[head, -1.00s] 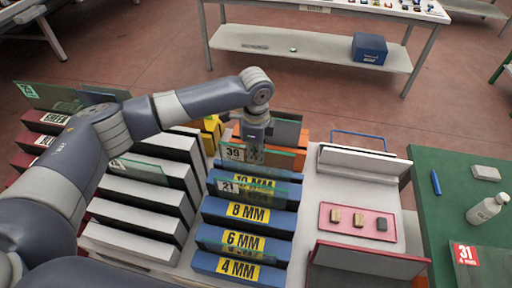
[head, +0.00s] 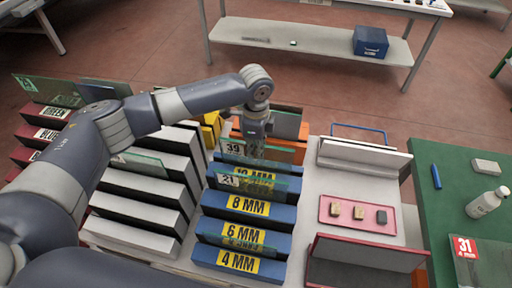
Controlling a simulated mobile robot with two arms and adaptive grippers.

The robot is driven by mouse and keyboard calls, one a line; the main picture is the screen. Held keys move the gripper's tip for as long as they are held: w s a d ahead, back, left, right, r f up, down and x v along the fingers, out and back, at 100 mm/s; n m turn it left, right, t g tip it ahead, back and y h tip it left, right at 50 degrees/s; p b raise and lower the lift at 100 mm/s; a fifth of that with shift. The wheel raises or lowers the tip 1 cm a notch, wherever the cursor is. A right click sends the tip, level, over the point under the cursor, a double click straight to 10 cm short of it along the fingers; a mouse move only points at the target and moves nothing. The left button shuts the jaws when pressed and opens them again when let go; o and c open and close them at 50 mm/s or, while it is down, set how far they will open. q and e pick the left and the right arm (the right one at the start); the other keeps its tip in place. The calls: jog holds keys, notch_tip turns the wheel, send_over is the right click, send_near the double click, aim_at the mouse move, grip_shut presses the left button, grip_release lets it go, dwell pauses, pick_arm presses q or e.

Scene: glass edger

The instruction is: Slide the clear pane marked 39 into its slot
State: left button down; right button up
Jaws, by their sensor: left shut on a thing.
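The clear pane marked 39 (head: 276,154) stands upright at the far end of the blue slotted rack (head: 247,206), by the 10 MM bar. My left gripper (head: 254,151) comes down from above and is shut on the pane's top edge. The pane's lower edge is hidden behind the pane marked 21 (head: 262,184) and the blue bars, so I cannot tell how deep it sits. The blue bars carry yellow labels for 4, 6, 8 and 10 MM. My right gripper is not in view.
An orange rack (head: 295,146) is behind. A pink tray (head: 357,226) with small blocks lies right. A green table (head: 455,195) holds a bottle (head: 487,203) and a pane marked 31 (head: 483,264).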

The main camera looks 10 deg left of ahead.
pick_arm(q)
jog(key=shift+f, duration=0.25)
dwell(0.3)
jog(key=c, duration=1.6)
grip_release()
jog(key=shift+c, duration=0.2)
notch_tip(320, 180, up, 12)
jog(key=shift+s, duration=0.15)
jog(key=shift+f, duration=0.1)
